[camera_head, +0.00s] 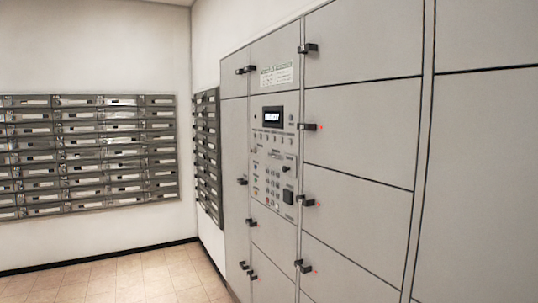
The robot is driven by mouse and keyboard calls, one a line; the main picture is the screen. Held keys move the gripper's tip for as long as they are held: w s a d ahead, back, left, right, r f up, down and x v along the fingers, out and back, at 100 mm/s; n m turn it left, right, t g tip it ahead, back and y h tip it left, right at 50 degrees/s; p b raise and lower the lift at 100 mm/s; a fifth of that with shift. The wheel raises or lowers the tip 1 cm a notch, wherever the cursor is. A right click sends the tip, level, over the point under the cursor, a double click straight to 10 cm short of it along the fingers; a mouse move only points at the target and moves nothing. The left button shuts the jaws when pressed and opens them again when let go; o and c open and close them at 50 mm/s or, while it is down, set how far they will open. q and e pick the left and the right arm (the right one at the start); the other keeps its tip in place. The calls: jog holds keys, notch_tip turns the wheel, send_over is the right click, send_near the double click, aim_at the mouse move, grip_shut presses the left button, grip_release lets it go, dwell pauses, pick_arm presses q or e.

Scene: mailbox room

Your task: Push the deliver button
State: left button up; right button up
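A control panel (274,150) is set into the grey locker wall on the right, a little right of the picture's middle. Its dark display (273,116) is lit with white text that looks like "READY". Below the display is a row of small buttons (273,139), and lower down a keypad (272,186) and a dark square (288,196). The labels are too small to read, so I cannot tell which is the deliver button. Neither of my grippers is in view.
Grey locker doors (360,120) with black handles (308,127) sticking out fill the right side. Metal mailboxes (85,150) cover the back left wall, with more at the corner (208,150). The tiled floor (120,280) at lower left is clear.

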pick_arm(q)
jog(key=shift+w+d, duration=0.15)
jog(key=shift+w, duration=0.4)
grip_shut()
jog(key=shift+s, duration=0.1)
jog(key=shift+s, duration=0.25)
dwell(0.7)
